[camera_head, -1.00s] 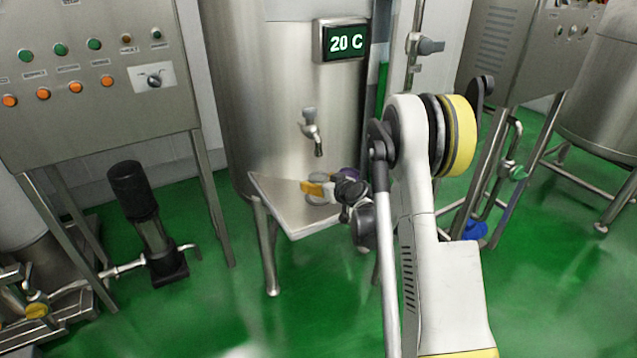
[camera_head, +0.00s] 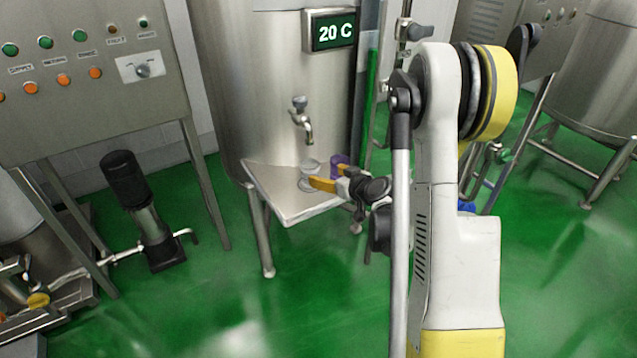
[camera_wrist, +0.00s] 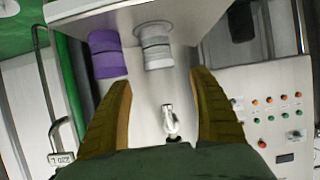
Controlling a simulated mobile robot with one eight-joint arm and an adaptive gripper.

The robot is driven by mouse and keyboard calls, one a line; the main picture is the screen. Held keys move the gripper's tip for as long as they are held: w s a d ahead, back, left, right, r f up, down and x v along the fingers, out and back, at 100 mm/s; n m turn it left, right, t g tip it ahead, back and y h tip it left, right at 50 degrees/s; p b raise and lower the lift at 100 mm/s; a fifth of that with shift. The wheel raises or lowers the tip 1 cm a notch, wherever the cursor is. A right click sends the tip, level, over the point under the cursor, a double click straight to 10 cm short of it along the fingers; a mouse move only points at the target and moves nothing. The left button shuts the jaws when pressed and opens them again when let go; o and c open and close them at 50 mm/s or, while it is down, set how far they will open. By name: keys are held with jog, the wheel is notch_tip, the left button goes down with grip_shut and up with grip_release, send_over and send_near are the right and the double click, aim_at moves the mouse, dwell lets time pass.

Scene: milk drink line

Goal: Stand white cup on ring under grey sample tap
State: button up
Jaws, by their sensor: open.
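The white cup (camera_head: 311,165) stands upright on the steel shelf (camera_head: 262,180), below the grey sample tap (camera_head: 302,118). In the wrist view the white cup (camera_wrist: 156,48) shows whole, with a wider pale rim, apparently the ring (camera_wrist: 153,27), at its base. The tap (camera_wrist: 170,122) shows nearer the lens. My gripper (camera_wrist: 160,80) is open and empty. Its yellow fingers lie to either side of the cup, with the cup past their tips. In the head view one finger crosses in front of the cup's lower part, so contact with the ring is partly hidden.
A purple cup (camera_head: 338,163) stands on the shelf close beside the white one; it also shows by a fingertip in the wrist view (camera_wrist: 107,55). Behind is a steel tank (camera_head: 265,80) with a 20 C display (camera_head: 333,32). A control panel (camera_head: 85,75) stands at left.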

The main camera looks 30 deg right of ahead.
jog(key=s+a+r+g+y, duration=0.1)
jog(key=s+a+r+g, duration=0.1)
jog(key=s+a+r, duration=0.5)
jog(key=s+a+r+g, duration=0.2)
jog(key=a+r, duration=0.3)
jog(key=a, duration=0.4)
jog(key=s+a+g, duration=0.1)
jog(key=s+a, duration=0.1)
jog(key=s, duration=0.7)
jog(key=s+a+r+g+h, duration=0.1)
jog(key=s+a, duration=0.2)
jog(key=s, duration=0.7)
jog(key=shift+a+r, duration=0.15)
jog(key=shift+a, duration=0.2)
jog(key=shift+c, duration=0.2)
